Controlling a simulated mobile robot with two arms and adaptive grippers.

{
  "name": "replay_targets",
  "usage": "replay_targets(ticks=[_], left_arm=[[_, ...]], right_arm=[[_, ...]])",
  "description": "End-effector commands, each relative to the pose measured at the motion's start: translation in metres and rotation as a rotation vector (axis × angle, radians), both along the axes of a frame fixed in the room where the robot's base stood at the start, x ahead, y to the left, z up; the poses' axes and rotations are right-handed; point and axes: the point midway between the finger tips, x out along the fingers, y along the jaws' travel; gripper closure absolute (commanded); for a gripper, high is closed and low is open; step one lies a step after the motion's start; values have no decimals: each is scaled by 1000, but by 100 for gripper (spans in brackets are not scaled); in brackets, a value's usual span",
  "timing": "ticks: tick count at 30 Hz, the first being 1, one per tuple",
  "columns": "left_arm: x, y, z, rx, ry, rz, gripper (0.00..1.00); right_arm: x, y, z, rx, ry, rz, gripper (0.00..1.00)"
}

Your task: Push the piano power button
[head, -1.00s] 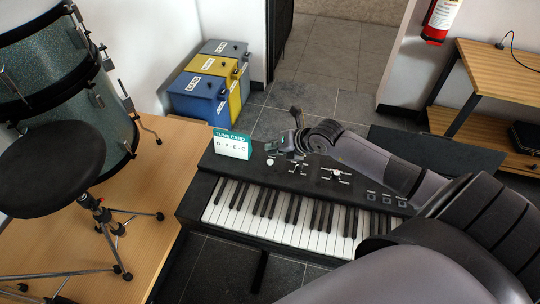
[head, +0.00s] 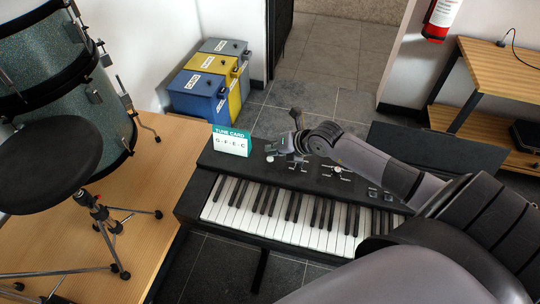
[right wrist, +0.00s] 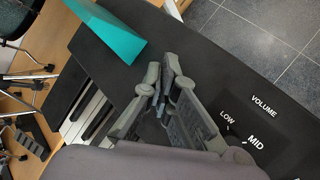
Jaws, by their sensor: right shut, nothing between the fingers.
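The black electric piano (head: 215,160) stands in the middle of the head view, its keys toward me. Its top panel carries small knobs and switches; in the right wrist view the panel (right wrist: 215,55) bears a dial marked VOLUME, LOW and MID. I cannot make out which control is the power button. My right gripper (head: 270,151) reaches over the left part of the panel, right of the tune card. In the right wrist view the gripper (right wrist: 160,88) is shut and empty, its tips above bare black panel; contact cannot be told. My left gripper is out of view.
A teal and white tune card (head: 231,142) stands on the piano's left end, close to my gripper; its teal side (right wrist: 112,32) shows in the wrist view. A drum stool (head: 45,165) and drums stand at left. Bins (head: 195,95) and a wooden shelf (head: 500,75) are behind.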

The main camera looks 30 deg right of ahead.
Motion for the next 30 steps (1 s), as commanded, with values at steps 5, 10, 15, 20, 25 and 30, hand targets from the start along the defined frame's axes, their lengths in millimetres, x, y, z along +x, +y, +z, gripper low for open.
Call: replay_targets(ticks=[5,10,15,20,25,30], left_arm=[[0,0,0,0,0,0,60],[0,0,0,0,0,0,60],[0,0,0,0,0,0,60],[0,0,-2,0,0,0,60],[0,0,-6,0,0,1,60],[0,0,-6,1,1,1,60]], right_arm=[[0,0,0,0,0,0,100],[0,0,0,0,0,0,100],[0,0,0,0,0,0,100],[0,0,-3,1,0,-1,100],[0,0,-9,0,0,0,100],[0,0,-9,0,0,0,100]])
